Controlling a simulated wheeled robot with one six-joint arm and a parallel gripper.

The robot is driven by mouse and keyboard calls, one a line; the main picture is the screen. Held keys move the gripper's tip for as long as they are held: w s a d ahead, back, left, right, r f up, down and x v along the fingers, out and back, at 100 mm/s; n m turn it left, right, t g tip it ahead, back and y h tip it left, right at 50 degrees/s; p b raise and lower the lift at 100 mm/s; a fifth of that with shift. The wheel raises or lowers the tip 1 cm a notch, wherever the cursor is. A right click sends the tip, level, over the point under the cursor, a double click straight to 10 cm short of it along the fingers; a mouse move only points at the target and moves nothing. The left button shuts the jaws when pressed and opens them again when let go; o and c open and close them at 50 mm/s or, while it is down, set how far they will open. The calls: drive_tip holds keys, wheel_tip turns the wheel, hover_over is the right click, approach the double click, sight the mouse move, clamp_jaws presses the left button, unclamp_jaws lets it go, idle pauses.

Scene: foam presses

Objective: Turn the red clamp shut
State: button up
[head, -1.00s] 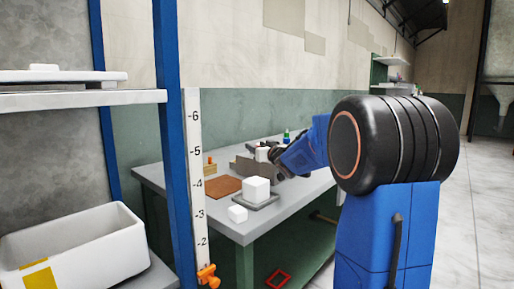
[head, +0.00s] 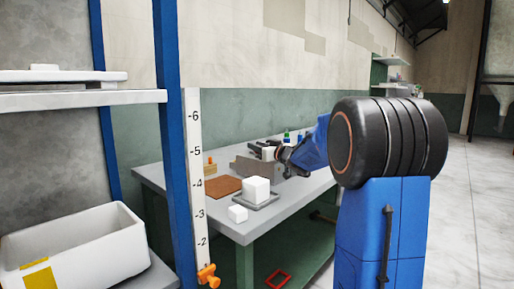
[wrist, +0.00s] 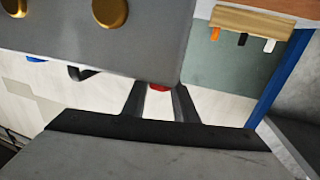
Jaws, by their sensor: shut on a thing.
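The red clamp (wrist: 159,87) shows in the wrist view only as a small red patch between my two fingertips, at the lower edge of a grey block (wrist: 110,40) with two brass knobs. That block hides the rest of the clamp. My gripper (wrist: 159,92) is shut on the red clamp, one dark finger on each side. In the head view my gripper (head: 272,151) is at the grey block (head: 252,168) on the bench, beside a white piece. The clamp cannot be made out there.
The grey bench (head: 280,212) also bears a white cube (head: 256,189) on a grey plate, a small white block (head: 237,213), a brown mat (head: 222,187) and a wooden block with an orange peg (head: 209,167). A blue shelf post (head: 175,150) stands at left.

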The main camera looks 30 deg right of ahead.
drive_tip(key=shift+n+g+y, duration=0.4)
drive_tip(key=shift+n+y, duration=0.7)
drive_tip(key=shift+y, duration=0.5)
drive_tip(key=o, duration=1.1)
drive_tip(key=shift+c, duration=0.2)
wheel_tip(320, 180, up, 10)
drive_tip(key=shift+r, duration=0.1)
